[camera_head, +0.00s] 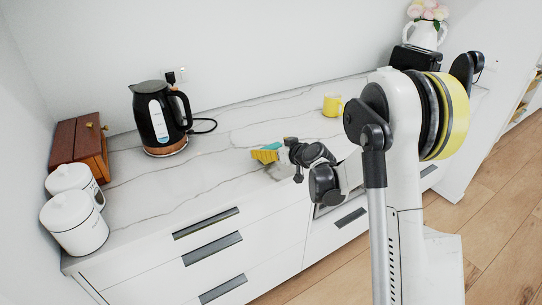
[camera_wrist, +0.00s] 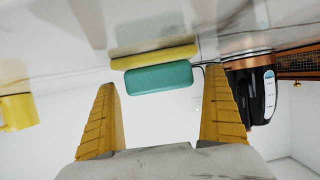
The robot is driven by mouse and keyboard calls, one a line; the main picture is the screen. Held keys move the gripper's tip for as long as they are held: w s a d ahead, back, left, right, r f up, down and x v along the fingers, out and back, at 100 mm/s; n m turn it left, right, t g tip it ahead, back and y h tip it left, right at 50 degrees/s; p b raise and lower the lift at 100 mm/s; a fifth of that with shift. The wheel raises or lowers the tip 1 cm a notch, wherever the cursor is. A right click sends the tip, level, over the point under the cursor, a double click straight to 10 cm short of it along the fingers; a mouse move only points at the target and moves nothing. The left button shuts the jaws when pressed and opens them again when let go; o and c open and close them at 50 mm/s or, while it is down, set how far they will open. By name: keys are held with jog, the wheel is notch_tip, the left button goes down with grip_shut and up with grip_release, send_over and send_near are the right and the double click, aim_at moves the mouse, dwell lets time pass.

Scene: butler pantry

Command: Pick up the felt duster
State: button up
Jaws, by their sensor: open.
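The felt duster (camera_wrist: 158,77) has a teal block and a yellow strip along the counter side in the wrist view. In the head view only some teal of it (camera_head: 271,146) shows, partly hidden by my gripper (camera_head: 266,155). My gripper, also in the wrist view (camera_wrist: 160,80), is open, with a yellow-orange finger to each side of the duster's line. Gaps show between the duster and both fingers, and nothing is held. I cannot tell whether the fingertips reach past its near face.
The white marble counter (camera_head: 200,178) carries a black kettle (camera_head: 158,118), two white canisters (camera_head: 74,222), a wooden box (camera_head: 82,145) and a yellow mug (camera_head: 332,105). A black toaster (camera_head: 412,59) and flower vase (camera_head: 425,36) stand farther right. The counter around the duster is clear.

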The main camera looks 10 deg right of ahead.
jog(key=shift+r, duration=0.1)
jog(key=c, duration=1.2)
jog(key=shift+c, duration=0.2)
